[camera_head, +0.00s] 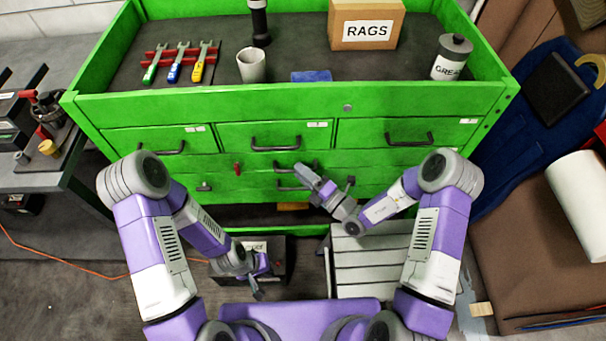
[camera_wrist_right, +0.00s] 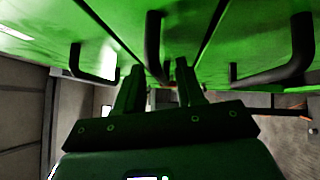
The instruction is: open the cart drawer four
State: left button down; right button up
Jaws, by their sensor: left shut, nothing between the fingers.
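The green cart (camera_head: 220,105) has a top row of three drawers, each with a dark bar handle, and more drawers below. The label writing is too small to read, so I cannot tell which drawer is four. My right gripper (camera_head: 303,172) is at the lower middle drawers, close to a dark handle (camera_head: 290,187) that it partly hides. In the right wrist view, its two fingers (camera_wrist_right: 158,75) are apart, with a dark handle (camera_wrist_right: 153,40) showing between and beyond them. I cannot tell whether they touch. My left gripper (camera_head: 257,287) is shut and empty, low in front of the cart.
The cart top holds wrenches on a red rack (camera_head: 165,52), a cup (camera_head: 251,66), a rags box (camera_head: 366,25) and a grease can (camera_head: 452,58). A grey slatted thing (camera_head: 370,262) stands below my right arm. A workbench (camera_head: 52,165) is at the left.

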grip_shut()
dwell(0.5)
